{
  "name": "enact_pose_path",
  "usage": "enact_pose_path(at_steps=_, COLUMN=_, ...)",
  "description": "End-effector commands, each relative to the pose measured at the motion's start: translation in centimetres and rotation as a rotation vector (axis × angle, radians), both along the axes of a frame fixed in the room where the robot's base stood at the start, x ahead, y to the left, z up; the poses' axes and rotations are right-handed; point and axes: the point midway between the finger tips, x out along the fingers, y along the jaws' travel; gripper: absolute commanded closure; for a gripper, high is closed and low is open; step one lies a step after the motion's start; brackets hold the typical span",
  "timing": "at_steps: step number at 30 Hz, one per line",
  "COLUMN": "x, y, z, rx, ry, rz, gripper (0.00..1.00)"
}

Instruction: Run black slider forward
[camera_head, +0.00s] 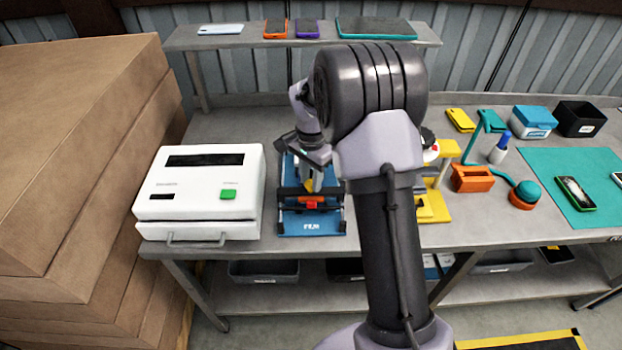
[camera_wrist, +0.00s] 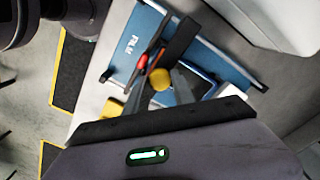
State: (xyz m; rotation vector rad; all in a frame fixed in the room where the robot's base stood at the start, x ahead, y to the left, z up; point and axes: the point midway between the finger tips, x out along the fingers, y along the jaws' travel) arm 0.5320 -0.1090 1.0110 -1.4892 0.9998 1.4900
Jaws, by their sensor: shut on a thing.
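The blue film fixture (camera_head: 330,228) lies on the bench in front of my arm, with its lettered end toward the front edge. It also shows in the wrist view (camera_wrist: 128,42). The black slider (camera_head: 291,191) spans the fixture between its side rails. My gripper (camera_head: 314,186) points down over the fixture. The fingers partly hide the slider and fixture.
A white machine (camera_head: 200,185) with a green button stands close to the left of the fixture. A yellow stand (camera_head: 435,205) and an orange holder (camera_head: 472,178) are to the right. A raised shelf (camera_head: 305,42) with phones runs behind. Stacked cartons (camera_head: 80,150) fill the left.

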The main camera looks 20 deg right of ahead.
Motion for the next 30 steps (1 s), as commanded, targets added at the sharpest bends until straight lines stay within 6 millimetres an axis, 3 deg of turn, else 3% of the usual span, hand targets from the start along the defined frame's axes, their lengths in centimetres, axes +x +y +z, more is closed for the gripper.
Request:
enact_pose_path(at_steps=5, x=0.1, y=0.0, z=0.1, rx=0.000, ry=-0.002, rz=0.000, gripper=1.00)
enact_pose_path(at_steps=6, x=0.1, y=0.0, z=0.1, rx=0.000, ry=-0.002, rz=0.000, gripper=0.64)
enact_pose_path(at_steps=9, x=0.1, y=0.0, z=0.1, rx=0.000, ry=-0.002, rz=0.000, gripper=0.48)
enact_pose_path(at_steps=17, x=0.0, y=0.0, z=0.1, rx=-0.001, ry=-0.001, rz=0.000, gripper=0.48)
enact_pose_path(at_steps=20, x=0.1, y=0.0, z=1.0, rx=0.000, ry=-0.002, rz=0.000, gripper=0.48)
enact_pose_path(at_steps=23, x=0.1, y=0.0, z=3.5, rx=0.000, ry=-0.004, rz=0.000, gripper=0.48)
enact_pose_path(at_steps=30, x=0.2, y=0.0, z=11.9, rx=-0.001, ry=-0.006, rz=0.001, gripper=0.48)
